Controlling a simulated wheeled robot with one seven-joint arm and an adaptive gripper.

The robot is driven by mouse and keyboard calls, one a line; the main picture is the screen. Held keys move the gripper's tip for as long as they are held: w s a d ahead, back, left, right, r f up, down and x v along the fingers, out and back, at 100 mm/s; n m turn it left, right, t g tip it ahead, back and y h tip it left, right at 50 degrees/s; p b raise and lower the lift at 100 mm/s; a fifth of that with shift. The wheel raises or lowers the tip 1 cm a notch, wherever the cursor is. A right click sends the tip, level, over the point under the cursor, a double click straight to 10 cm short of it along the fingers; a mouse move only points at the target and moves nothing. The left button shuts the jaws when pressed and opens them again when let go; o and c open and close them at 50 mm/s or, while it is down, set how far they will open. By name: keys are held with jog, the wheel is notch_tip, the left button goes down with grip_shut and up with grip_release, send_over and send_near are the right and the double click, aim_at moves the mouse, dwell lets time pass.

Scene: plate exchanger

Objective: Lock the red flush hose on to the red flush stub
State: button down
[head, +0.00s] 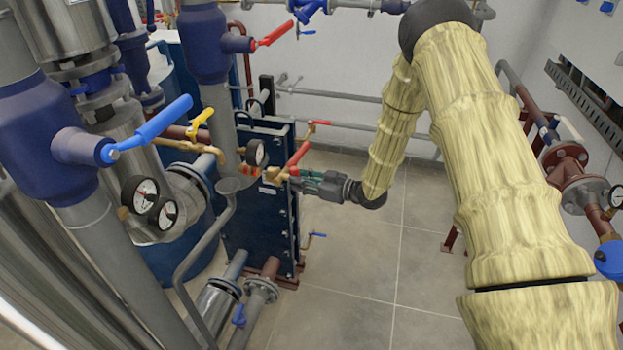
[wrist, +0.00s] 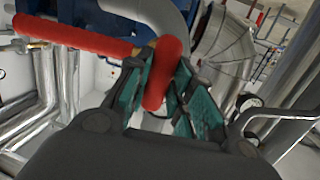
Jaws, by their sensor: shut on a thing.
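My gripper (head: 298,183) is beside the upper part of the dark blue plate exchanger (head: 262,225). In the wrist view, its green-padded fingers (wrist: 165,95) are shut on a thick red piece (wrist: 165,70), which looks like the end of the red flush hose. A long red bar (wrist: 75,36) runs left from near it, with a brass-coloured piece between them. In the head view, a red-and-brass fitting (head: 268,174) lies just left of the fingertips, under a slanted red handle (head: 300,153). I cannot tell which part is the red flush stub, or whether hose and stub are joined.
Blue-handled valves and grey pipes crowd the left. The tiled floor (head: 365,260) right of the exchanger is clear. Red-brown piping (head: 575,185) stands at the right.

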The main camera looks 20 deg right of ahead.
jog(key=y, duration=0.1)
jog(key=s+r+n+g+y, duration=0.1)
jog(key=s+r, duration=0.1)
jog(key=shift+s+d+n+y, duration=0.25)
jog(key=shift+n+y, duration=0.15)
dwell(0.4)
jog(key=shift+w+a, duration=0.25)
jog(key=shift+a, duration=0.2)
jog(key=shift+w+a+b, duration=0.25)
jog(key=shift+a+b, duration=0.05)
jog(key=shift+a, duration=0.05)
jog(key=shift+w+a+b, duration=0.3)
jog(key=shift+a, duration=0.1)
dwell(0.6)
jog(key=shift+w+a, duration=0.2)
jog(key=shift+a, duration=0.15)
